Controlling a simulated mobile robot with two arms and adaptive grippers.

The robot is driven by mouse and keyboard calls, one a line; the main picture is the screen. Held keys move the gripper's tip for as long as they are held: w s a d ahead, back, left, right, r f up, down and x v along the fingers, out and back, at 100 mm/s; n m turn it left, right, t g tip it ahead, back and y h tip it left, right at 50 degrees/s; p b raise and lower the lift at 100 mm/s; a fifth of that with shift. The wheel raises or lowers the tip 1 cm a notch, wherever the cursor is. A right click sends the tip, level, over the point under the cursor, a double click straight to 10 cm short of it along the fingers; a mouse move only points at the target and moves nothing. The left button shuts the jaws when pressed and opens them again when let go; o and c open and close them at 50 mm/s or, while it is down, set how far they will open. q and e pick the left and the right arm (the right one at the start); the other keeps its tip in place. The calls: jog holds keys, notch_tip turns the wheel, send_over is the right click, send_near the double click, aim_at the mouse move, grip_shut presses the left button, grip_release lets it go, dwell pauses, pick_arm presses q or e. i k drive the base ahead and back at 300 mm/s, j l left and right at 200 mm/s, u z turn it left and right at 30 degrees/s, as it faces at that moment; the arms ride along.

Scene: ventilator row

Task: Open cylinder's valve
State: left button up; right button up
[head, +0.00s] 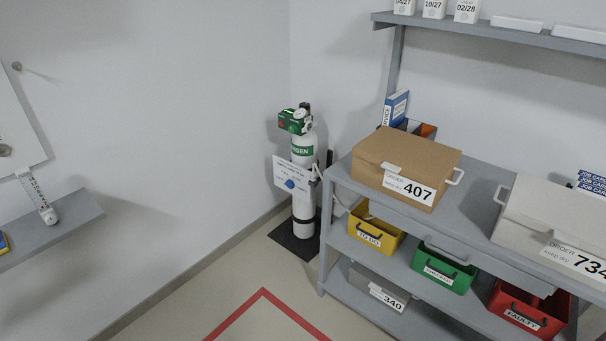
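A white oxygen cylinder (303,201) with a green label band stands upright in the corner, left of the shelf unit. A green regulator (293,120) sits at its top, with a dark piece (305,108) sticking up behind it. I cannot tell at this distance whether the valve is open or shut. A white printed sign with a blue spot (289,176) hangs on the cylinder's front. Neither of my grippers is in the head view.
The grey shelf unit (337,176) stands close to the cylinder's right, carrying a cardboard box (404,165) and coloured bins. A black mat (282,236) lies under the cylinder. A wall shelf (60,229) juts out at left. Floor with red tape (263,291) is clear in front.

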aim_at(306, 105)
jog(key=i+j, duration=0.2)
jog(key=i, duration=0.3)
jog(key=i+j+z, duration=0.15)
jog(key=i, duration=0.35)
